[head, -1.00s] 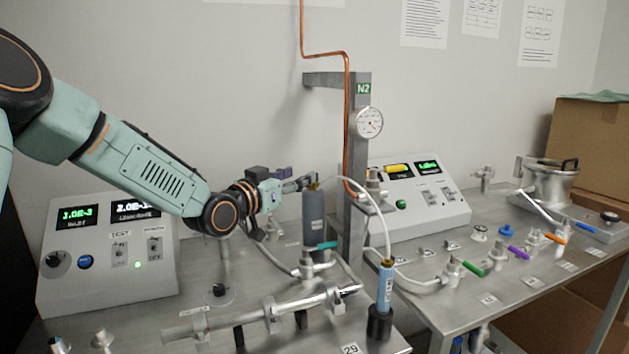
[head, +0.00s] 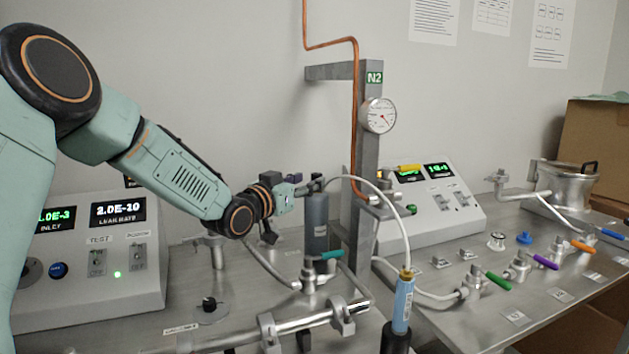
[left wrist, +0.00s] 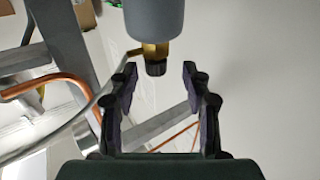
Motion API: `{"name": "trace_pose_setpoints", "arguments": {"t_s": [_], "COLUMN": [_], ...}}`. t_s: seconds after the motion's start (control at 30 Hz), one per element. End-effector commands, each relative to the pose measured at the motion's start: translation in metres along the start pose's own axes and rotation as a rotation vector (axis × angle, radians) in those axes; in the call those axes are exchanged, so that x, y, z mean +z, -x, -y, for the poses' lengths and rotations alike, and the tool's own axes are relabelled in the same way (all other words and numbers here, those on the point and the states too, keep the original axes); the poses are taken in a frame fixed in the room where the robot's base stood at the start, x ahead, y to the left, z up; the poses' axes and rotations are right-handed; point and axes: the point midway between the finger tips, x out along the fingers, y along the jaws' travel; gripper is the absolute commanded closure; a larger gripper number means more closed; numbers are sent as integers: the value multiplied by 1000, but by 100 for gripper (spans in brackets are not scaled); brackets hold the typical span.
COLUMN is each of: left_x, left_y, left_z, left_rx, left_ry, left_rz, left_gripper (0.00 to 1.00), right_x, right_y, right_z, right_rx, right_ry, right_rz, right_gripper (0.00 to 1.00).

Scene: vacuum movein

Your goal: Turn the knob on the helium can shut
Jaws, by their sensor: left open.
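The helium can, a grey cylinder (head: 317,220), stands upright on the bench in the head view. In the left wrist view its grey body (left wrist: 155,18) enters from the top, with a brass valve and a black knob (left wrist: 155,68) at its end. My left gripper (head: 314,186) is at the top of the can in the head view and partly hides the valve there. In the left wrist view its open fingers (left wrist: 160,74) are on either side of the knob, with gaps visible on both sides. My right gripper is in neither view.
A white hose arches from the can's top to a blue cylinder (head: 403,302). A copper pipe (head: 355,120) and a grey post (head: 367,165) with a gauge (head: 379,115) stand just right of the can. Metal pipework (head: 300,322) lies in front.

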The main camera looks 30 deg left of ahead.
Motion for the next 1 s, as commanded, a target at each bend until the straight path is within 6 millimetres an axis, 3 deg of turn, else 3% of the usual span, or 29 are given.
{"name": "trace_pose_setpoints", "arguments": {"t_s": [0.1,0.3,0.67,1.0], "left_x": [1,0,0,0], "left_y": [-18,-35,-41,-40], "left_z": [-2,-1,1,1], "left_rx": [3,2,2,2], "left_ry": [-4,-2,1,1], "left_rz": [1,1,0,0], "left_gripper": [52,52,52,80], "right_x": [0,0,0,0], "right_y": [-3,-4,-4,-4], "right_z": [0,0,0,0], "right_rx": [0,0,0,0], "right_ry": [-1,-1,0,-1], "right_rz": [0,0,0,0], "right_gripper": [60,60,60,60]}}
